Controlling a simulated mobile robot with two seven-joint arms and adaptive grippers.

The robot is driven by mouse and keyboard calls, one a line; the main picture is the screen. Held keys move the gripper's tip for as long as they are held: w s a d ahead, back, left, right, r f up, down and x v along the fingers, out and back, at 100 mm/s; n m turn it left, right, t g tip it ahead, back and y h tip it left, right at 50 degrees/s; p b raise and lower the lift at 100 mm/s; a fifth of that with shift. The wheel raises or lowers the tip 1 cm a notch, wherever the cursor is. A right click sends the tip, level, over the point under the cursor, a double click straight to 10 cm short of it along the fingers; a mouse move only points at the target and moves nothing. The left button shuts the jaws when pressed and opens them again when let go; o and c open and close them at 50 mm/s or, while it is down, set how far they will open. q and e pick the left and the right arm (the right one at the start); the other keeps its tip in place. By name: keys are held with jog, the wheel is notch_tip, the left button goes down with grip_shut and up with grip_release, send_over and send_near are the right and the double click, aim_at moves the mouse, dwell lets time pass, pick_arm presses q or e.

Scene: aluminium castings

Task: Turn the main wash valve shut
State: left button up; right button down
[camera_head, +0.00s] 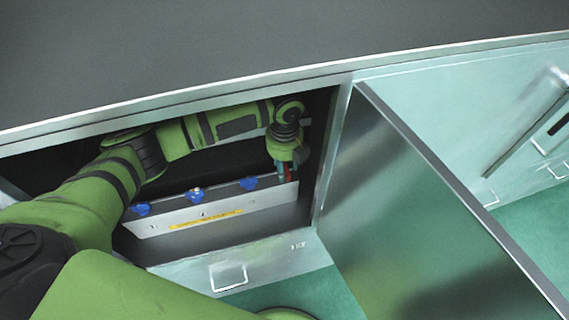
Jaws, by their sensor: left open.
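A pale metal panel (205,213) with a yellow label strip stands inside the open cabinet. Three blue valve handles (140,209), (195,194), (249,183) sit along its top edge. A small red part (289,173) shows at the panel's right end, largely covered by my gripper; it may be another valve handle. My left gripper (284,174) is open and points down at this red part, right of the rightmost blue handle. I cannot tell whether the fingers touch it. No writing is readable, so which valve is the main wash valve is unclear. My right gripper is out of view.
The cabinet's top edge (180,97) runs just above my left arm. Its right side wall (332,150) is close to the gripper. An open metal door (415,220) stands out to the right. A drawer front with a handle (229,276) lies below.

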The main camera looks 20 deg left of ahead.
aim_at(285, 168)
pick_arm(q)
notch_tip(285, 168, up, 8)
jog(key=shift+f, duration=0.2)
jog(key=shift+f, duration=0.1)
dwell(0.6)
